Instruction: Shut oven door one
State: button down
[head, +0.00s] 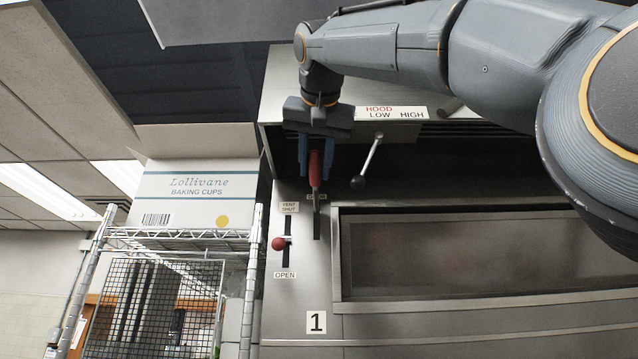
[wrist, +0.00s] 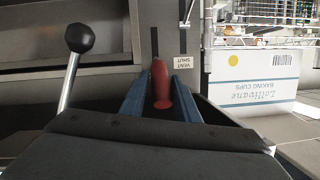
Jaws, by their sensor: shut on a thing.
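Oven one, marked by a number 1 plate (head: 316,322), has a wide steel-framed door with a dark window (head: 460,252). I cannot tell whether this door is fully shut. Left of the window, a red-handled lever (head: 316,172) stands at the upper end of a vertical slot, beside a small label that is partly hidden. My gripper (head: 315,177) points down over it, its blue fingers shut on the red handle. In the wrist view, the red handle (wrist: 161,84) lies between both fingers.
A black-knobbed lever (head: 358,182) hangs from the hood, close right of my gripper. A red-ball vent lever (head: 278,243) sits left, between its shut and open labels. A wire rack (head: 180,234) bearing a baking cups box (head: 190,192) stands further left.

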jog(key=shift+a+f, duration=0.1)
jog(key=shift+f, duration=0.05)
jog(key=c, duration=1.6)
grip_release()
jog(key=shift+o, duration=0.6)
jog(key=shift+s+a, duration=0.1)
jog(key=shift+a, duration=0.05)
jog(key=b+v, duration=0.1)
jog(key=v, duration=0.6)
jog(key=shift+s, duration=0.35)
jog(key=shift+d, duration=0.3)
